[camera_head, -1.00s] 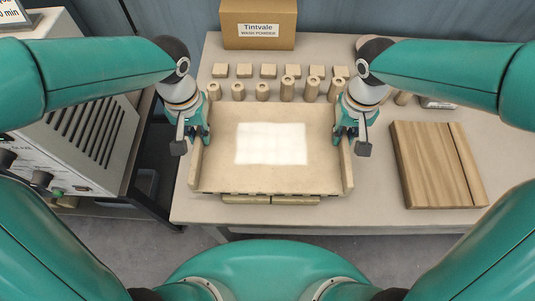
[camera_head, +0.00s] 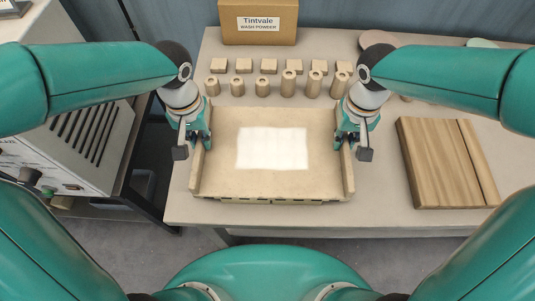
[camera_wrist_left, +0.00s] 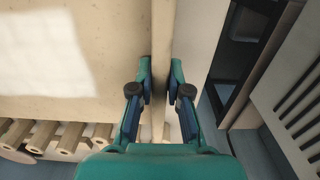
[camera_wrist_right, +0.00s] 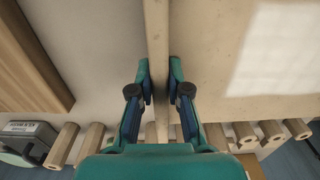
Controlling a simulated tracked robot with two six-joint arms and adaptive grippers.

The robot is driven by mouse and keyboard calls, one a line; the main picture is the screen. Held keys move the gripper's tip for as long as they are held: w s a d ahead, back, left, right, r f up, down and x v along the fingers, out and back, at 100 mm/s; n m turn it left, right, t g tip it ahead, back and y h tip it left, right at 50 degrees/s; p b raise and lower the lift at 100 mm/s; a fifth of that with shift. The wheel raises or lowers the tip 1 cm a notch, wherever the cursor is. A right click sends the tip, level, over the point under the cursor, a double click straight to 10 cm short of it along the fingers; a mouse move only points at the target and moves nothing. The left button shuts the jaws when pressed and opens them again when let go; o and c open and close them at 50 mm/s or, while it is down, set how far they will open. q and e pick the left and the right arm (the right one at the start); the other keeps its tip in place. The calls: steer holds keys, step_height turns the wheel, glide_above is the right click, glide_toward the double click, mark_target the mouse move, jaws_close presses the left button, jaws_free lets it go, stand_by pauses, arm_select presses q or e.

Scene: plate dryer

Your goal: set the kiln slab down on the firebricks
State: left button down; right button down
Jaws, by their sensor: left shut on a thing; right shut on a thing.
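The kiln slab (camera_head: 222,176) is a wide beige plate with a raised rail along each side and a bright white patch in its middle. It looks level in the head view. My left gripper (camera_head: 200,141) is shut on its left rail, which also shows in the left wrist view (camera_wrist_left: 159,50). My right gripper (camera_head: 345,139) is shut on its right rail, seen in the right wrist view (camera_wrist_right: 157,40). The slab hides the firebricks beneath it; I cannot tell whether it touches them.
Several cylindrical posts (camera_head: 262,87) and small square blocks (camera_head: 268,66) stand behind the slab. A cardboard box (camera_head: 258,36) is at the back. A wooden board (camera_head: 440,165) lies to the right on the table (camera_head: 385,205). A grey vented unit (camera_head: 85,150) stands left.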

arm_select(q)
steer(key=shift+f, duration=0.4)
arm_select(e)
steer(key=shift+f, duration=0.4)
arm_select(q)
steer(key=c, duration=1.1)
jaws_free()
steer(key=shift+c, duration=0.2)
arm_select(e)
steer(key=c, duration=1.1)
jaws_free()
steer(key=shift+c, duration=0.2)
steer(key=shift+r, duration=0.7)
arm_select(q)
step_height(320, 180, up, 12)
arm_select(e)
step_height(320, 180, up, 11)
steer(key=shift+f, duration=0.2)
arm_select(q)
steer(key=shift+s, duration=0.1)
arm_select(e)
steer(key=shift+s, duration=0.1)
